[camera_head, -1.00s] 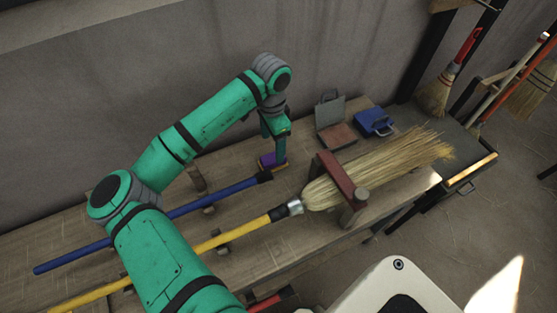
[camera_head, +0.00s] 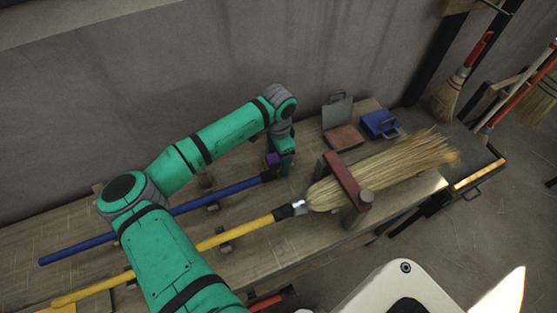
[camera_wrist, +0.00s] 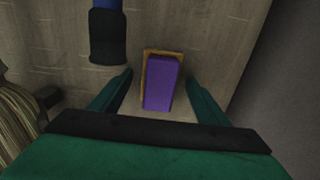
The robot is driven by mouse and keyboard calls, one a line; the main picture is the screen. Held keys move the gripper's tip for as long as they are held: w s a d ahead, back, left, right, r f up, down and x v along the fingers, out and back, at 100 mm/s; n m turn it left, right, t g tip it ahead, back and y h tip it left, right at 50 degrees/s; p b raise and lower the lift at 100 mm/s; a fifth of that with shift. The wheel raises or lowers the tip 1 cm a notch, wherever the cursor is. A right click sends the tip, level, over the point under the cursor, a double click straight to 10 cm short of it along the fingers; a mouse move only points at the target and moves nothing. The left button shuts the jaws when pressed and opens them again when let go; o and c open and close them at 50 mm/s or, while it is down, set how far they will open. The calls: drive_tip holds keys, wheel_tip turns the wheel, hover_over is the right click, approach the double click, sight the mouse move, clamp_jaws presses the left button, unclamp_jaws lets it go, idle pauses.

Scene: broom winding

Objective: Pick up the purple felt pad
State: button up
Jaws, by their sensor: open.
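The purple felt pad (camera_wrist: 161,84) is a small block on a tan-orange base in the wrist view. It lies between the two fingers of my gripper (camera_wrist: 160,74), with visible gaps on both sides. My gripper is open. In the head view only a small bit of the purple pad (camera_head: 273,159) shows beside my gripper (camera_head: 283,170), which is low over the workbench (camera_head: 240,240). The gripper hides most of the pad there.
A blue handle with a dark end (camera_wrist: 107,38) lies just left of the pad. A straw broom (camera_head: 400,170) with a yellow handle (camera_head: 235,235) sits in a red-brown clamp (camera_head: 340,175). A blue box (camera_head: 380,124) and an open grey case (camera_head: 340,125) stand at the back.

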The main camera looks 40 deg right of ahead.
drive_tip(key=c, duration=1.2)
drive_tip(key=shift+c, duration=0.2)
drive_tip(key=shift+r, duration=0.1)
wheel_tip(320, 180, up, 10)
drive_tip(key=shift+f, duration=0.1)
drive_tip(key=shift+o, duration=1)
